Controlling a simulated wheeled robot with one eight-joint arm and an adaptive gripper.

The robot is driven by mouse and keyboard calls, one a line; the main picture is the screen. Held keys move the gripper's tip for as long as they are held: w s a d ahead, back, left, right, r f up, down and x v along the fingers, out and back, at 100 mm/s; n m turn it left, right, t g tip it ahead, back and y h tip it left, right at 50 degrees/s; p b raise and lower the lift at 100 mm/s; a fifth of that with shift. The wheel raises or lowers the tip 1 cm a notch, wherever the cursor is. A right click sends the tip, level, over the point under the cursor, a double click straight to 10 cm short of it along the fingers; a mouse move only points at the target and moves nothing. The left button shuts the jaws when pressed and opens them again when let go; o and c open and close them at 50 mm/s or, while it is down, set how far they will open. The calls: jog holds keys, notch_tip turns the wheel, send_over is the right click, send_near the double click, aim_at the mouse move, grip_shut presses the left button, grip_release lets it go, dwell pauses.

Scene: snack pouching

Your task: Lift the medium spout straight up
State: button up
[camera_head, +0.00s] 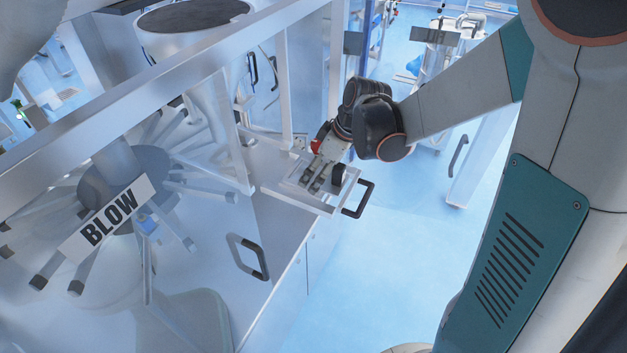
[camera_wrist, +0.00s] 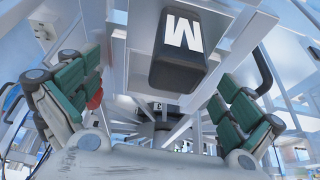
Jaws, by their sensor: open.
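The medium spout (camera_wrist: 178,66), a dark block with a white label marked M, shows at the top middle of the wrist view. It lies between the two green-padded fingers of my gripper (camera_wrist: 155,100), with visible gaps on both sides. My gripper is open and holds nothing. In the head view, my gripper (camera_head: 322,172) points down over a small pale metal tray (camera_head: 318,205) at the counter's edge. A dark round piece (camera_head: 338,174) shows beside the fingers there; I cannot tell whether it is the spout.
A machine with a BLOW sign (camera_head: 107,218) and radiating arms stands at left behind clear panels. A dark handle (camera_head: 358,199) juts from the tray side. A metal post (camera_head: 227,130) stands left of my gripper. Open floor lies to the right.

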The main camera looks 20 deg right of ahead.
jog(key=shift+a+f, duration=0.1)
jog(key=shift+f, duration=0.15)
jog(key=shift+c, duration=0.2)
jog(key=c, duration=0.8)
jog(key=shift+r, duration=0.15)
notch_tip(320, 180, up, 20)
jog(key=shift+s+f, duration=0.1)
dwell(0.3)
